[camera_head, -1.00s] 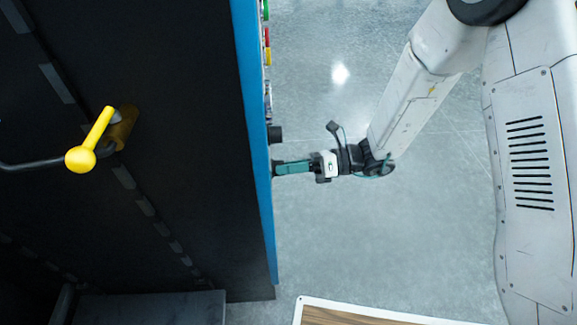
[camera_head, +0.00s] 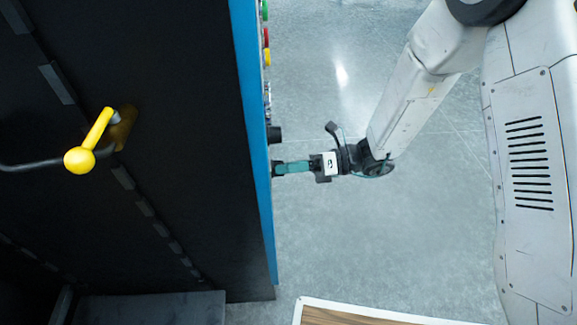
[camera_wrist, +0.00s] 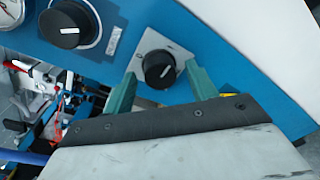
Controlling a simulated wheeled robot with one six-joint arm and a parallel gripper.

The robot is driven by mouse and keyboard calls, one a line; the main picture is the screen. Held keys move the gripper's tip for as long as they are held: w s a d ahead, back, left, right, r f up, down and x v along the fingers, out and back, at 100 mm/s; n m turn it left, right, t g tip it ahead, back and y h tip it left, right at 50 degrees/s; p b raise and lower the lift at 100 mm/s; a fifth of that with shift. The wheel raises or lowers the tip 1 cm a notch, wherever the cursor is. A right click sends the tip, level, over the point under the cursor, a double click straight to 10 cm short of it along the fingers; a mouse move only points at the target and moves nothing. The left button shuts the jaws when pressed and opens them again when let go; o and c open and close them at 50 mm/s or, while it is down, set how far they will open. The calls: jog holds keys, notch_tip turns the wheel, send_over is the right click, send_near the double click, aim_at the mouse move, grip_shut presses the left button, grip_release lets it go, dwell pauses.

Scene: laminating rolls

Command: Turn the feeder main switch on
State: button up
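A black rotary knob (camera_wrist: 158,69) with a short white pointer mark sits on a square silver plate on the blue panel in the wrist view; it appears to be the feeder main switch. Its pointer leans up and to the right. My gripper (camera_wrist: 160,72) has its two teal fingers on either side of this knob, with visible gaps between knob and fingers. In the head view my gripper (camera_head: 276,169) reaches left to the blue panel edge (camera_head: 255,150), where the knob is largely hidden. I cannot tell how deep the fingertips reach around it.
In the head view, buttons line the panel above, and a yellow-handled lever (camera_head: 81,158) is on the dark machine top. Grey floor (camera_head: 370,240) to the right is open.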

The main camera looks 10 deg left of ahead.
jog(key=v, duration=0.7)
jog(key=shift+w+d, duration=0.15)
jog(key=shift+d, duration=0.2)
jog(key=s+d+r+n+g+h, duration=0.4)
jog(key=s+d+n+h, duration=0.25)
jog(key=s+n, duration=0.4)
jog(key=s+d+r+n+t+h, duration=0.5)
jog(key=d+r, duration=0.3)
jog(key=d, duration=0.2)
jog(key=s+d+r+n+t+h, duration=0.5)
jog(key=d+r+n, duration=0.3)
jog(key=d, duration=0.3)
jog(key=shift+d+r, duration=0.35)
jog(key=shift+r, duration=0.25)
